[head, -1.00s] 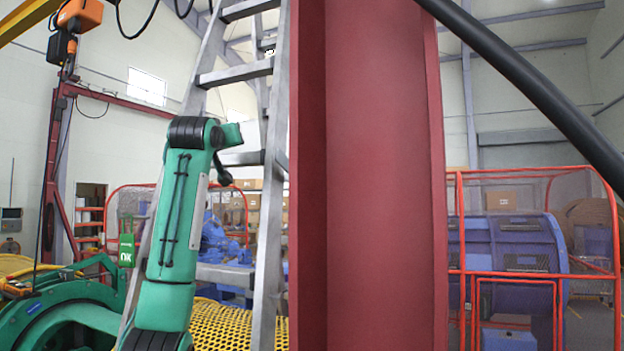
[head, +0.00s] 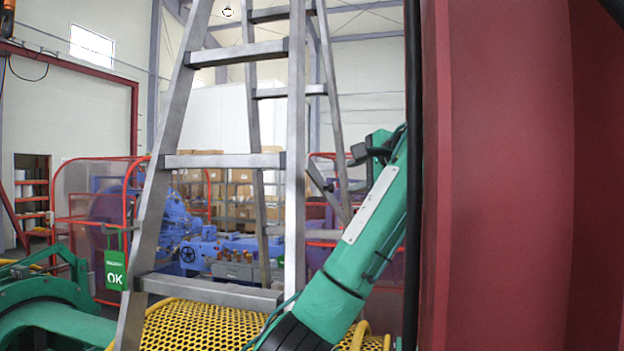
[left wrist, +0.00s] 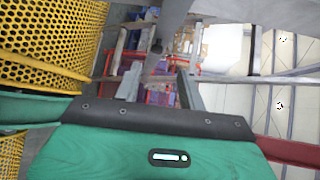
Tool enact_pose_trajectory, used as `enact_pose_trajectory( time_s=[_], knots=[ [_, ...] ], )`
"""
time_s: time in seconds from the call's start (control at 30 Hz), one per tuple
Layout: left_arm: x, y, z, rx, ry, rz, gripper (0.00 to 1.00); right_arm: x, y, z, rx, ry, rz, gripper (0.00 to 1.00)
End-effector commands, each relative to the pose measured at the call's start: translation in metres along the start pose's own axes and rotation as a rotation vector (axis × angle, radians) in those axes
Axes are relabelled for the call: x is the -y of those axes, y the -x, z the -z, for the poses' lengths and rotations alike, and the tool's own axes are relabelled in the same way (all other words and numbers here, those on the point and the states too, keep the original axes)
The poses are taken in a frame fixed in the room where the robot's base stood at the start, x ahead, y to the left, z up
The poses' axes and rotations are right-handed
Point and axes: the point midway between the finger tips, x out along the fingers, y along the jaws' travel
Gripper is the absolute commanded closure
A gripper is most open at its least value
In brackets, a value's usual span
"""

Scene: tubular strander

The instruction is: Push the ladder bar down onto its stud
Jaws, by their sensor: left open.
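The grey metal stepladder (head: 296,200) stands in the middle of the head view. A short slanted grey bar (head: 322,186) shows beside its right front rail; I take it for the ladder bar, and its stud cannot be made out. My left gripper (head: 362,153) is just right of this bar, small and partly hidden by its own hand. In the left wrist view its two fingers (left wrist: 160,86) stand apart with a gap between them. A grey bar with a dark knob (left wrist: 156,48) shows beyond the gap; contact cannot be told. My right gripper is not in view.
A wide red column (head: 500,180) fills the right side, close to my left arm. Yellow perforated mesh (head: 205,325) lies at the ladder's foot. A green OK sign (head: 115,270) hangs at left. Blue machinery (head: 225,255) and red-framed guards (head: 95,190) stand behind.

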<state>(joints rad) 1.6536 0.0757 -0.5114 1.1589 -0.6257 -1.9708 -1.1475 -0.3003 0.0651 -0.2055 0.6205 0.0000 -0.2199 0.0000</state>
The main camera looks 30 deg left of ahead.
Motion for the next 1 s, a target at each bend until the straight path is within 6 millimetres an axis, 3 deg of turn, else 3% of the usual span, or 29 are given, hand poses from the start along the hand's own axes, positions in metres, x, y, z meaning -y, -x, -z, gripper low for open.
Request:
enact_pose_trajectory(
  time_s=[0.1,0.27,0.57,1.0],
  knots=[
    [-0.004,0.011,0.005,0.034,-0.071,-0.004,0.59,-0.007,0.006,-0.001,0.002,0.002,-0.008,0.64],
    [-0.004,0.003,0.004,0.044,-0.085,-0.006,0.59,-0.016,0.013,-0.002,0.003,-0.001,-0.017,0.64],
    [0.0,-0.033,0.001,0.044,-0.083,-0.003,0.59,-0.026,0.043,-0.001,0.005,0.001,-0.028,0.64],
    [-0.003,-0.105,-0.001,0.041,-0.084,-0.008,0.59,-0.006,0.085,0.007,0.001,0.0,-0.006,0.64]
  ],
)
